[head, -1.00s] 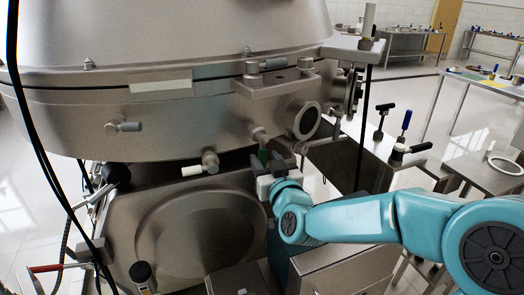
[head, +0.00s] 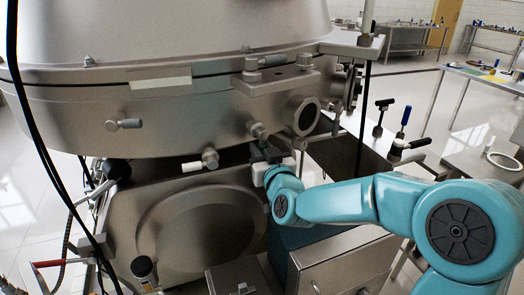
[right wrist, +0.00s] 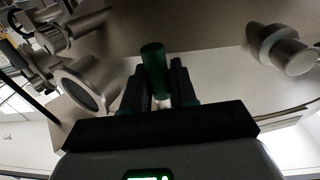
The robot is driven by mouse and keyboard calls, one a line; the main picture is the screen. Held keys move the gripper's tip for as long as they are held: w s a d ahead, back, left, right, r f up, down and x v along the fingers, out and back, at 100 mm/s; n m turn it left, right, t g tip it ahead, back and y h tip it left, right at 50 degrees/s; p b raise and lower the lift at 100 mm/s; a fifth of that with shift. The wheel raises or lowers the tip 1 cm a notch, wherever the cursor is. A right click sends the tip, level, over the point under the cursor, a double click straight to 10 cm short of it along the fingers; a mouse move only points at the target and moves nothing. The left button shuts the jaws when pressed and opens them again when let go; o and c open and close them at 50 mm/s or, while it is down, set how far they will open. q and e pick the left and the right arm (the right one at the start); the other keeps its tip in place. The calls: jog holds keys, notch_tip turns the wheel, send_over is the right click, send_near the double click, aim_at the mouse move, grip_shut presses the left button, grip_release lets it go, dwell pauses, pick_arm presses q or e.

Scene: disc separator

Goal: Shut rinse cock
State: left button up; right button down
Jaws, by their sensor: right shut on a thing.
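The rinse cock is most likely the metal fitting (head: 257,131) with a green handle on the lower side of the big steel machine bowl. My right gripper (head: 267,154) is at this cock, just below its metal body. In the right wrist view the green handle (right wrist: 154,66) stands between the two dark fingers (right wrist: 159,85), which are shut on it. In the head view the handle is mostly hidden by the gripper. My left gripper is not in view.
A round sight glass (head: 303,116) is close to the right of the gripper. A steel cabinet (head: 340,262) stands below my right arm. Tools lie on a bench at right.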

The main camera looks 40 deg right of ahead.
jog(key=shift+a, duration=0.1)
jog(key=shift+a+m+b, duration=0.35)
jog(key=shift+m+b, duration=0.35)
jog(key=shift+m, duration=0.2)
jog(key=shift+w+a+r+m+g+y+b, duration=0.1)
jog(key=shift+a+r+m+g+y+b, duration=0.4)
jog(key=shift+m, duration=1.75)
jog(key=shift+w+a+r+m+t+y+b, duration=0.1)
jog(key=shift+a+r+m+y+b, duration=0.15)
jog(key=shift+a+r+m+y, duration=1.4)
jog(key=shift+w+d+r+m+g+h+b, duration=0.1)
jog(key=shift+d+r+m+g+h+b, duration=0.25)
jog(key=shift+m, duration=2.55)
jog(key=c, duration=1.1)
grip_release()
jog(key=shift+o, duration=0.2)
jog(key=shift+a+f, duration=0.1)
